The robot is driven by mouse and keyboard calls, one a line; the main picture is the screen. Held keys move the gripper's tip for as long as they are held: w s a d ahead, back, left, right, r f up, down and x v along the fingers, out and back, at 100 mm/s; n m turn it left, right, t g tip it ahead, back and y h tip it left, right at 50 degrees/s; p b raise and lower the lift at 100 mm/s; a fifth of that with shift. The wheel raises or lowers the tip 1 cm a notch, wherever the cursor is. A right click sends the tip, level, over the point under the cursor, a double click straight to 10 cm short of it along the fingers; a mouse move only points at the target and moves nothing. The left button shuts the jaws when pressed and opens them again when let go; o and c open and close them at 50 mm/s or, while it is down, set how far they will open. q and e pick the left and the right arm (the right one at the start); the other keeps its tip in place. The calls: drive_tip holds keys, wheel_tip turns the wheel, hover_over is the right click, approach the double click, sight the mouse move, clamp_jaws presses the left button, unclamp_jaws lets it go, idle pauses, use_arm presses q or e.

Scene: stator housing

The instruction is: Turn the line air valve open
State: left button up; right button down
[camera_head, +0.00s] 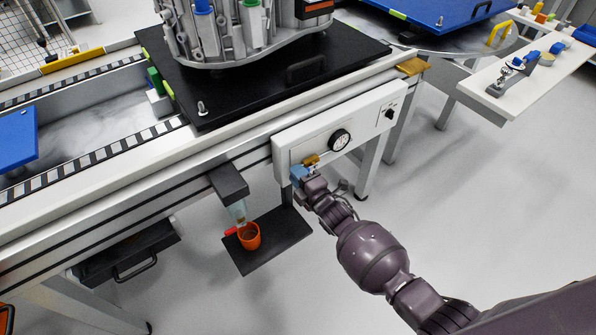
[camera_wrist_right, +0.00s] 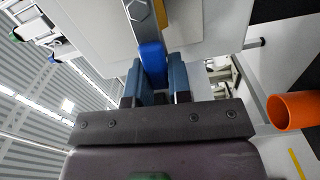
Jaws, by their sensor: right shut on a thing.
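The line air valve has a brass body (camera_head: 311,160) on the front of a white panel (camera_head: 368,121) below the conveyor. My right gripper (camera_head: 300,175) is at the valve, its arm reaching in from the lower right. In the right wrist view, the valve's flat metal lever with a blue grip (camera_wrist_right: 152,58) runs down between the blue-grey fingers of my right gripper (camera_wrist_right: 158,82). The fingers are shut on the blue grip. In the head view the gripper hides most of the lever. My left gripper is not in view.
A round gauge (camera_head: 340,139) and a black switch (camera_head: 390,113) are on the same panel. An orange cup (camera_head: 249,236) stands on a dark shelf (camera_head: 270,243) left of the gripper. A table leg (camera_head: 368,172) is behind my arm. The floor at right is clear.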

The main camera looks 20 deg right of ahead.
drive_tip(key=shift+f+n, duration=0.35)
drive_tip(key=shift+n, duration=0.15)
drive_tip(key=c, duration=1)
unclamp_jaws()
drive_tip(key=shift+c, duration=0.2)
drive_tip(key=p+v, duration=0.1)
drive_tip(key=v, duration=0.9)
drive_tip(key=shift+s, duration=0.4)
drive_tip(key=shift+d, duration=0.1)
